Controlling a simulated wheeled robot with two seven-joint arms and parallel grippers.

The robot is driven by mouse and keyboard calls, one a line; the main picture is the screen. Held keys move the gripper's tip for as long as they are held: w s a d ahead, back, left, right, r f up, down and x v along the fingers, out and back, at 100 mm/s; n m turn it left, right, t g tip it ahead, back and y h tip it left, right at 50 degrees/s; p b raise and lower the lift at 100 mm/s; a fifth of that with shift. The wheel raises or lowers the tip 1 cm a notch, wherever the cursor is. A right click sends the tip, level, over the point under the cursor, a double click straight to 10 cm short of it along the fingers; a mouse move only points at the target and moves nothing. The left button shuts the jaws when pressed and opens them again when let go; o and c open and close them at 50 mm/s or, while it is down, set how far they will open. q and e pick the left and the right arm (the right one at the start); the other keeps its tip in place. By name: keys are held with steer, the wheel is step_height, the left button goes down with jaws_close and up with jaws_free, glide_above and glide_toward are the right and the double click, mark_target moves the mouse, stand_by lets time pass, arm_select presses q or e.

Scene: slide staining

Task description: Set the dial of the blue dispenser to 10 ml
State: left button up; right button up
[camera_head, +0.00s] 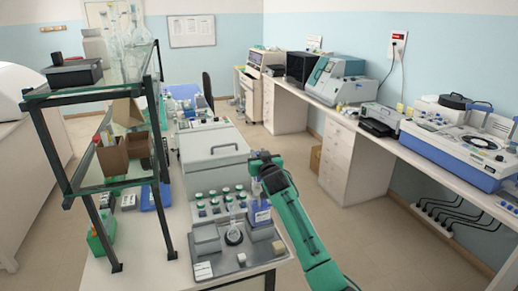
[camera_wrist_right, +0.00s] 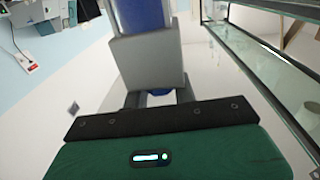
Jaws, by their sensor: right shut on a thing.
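The blue dispenser (camera_head: 260,215) stands upright at the front right of the workbench, its top partly hidden by my right gripper (camera_head: 258,172). In the right wrist view the dispenser shows as a grey block (camera_wrist_right: 148,62) with a blue body (camera_wrist_right: 143,15) beyond it. The dial's scale and setting cannot be read. My left gripper is not in view.
A grey tray (camera_head: 240,262) with a glass flask (camera_head: 233,236) lies left of the dispenser. Several green-capped bottles (camera_head: 215,205) and a large grey box (camera_head: 212,150) stand behind. A glass-shelved rack (camera_head: 110,160) rises at the left.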

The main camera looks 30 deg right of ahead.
steer(key=shift+n+y+p, duration=0.35)
steer(key=shift+n+y, duration=0.05)
steer(key=shift+y, duration=0.5)
steer(key=o, duration=1)
steer(key=shift+s+f, duration=0.15)
steer(key=shift+s, duration=0.25)
steer(key=s+a+b, duration=0.2)
steer(key=s+b, duration=0.3)
steer(key=s, duration=0.7)
steer(key=shift+s+a+b, duration=0.3)
steer(key=shift+s, duration=0.1)
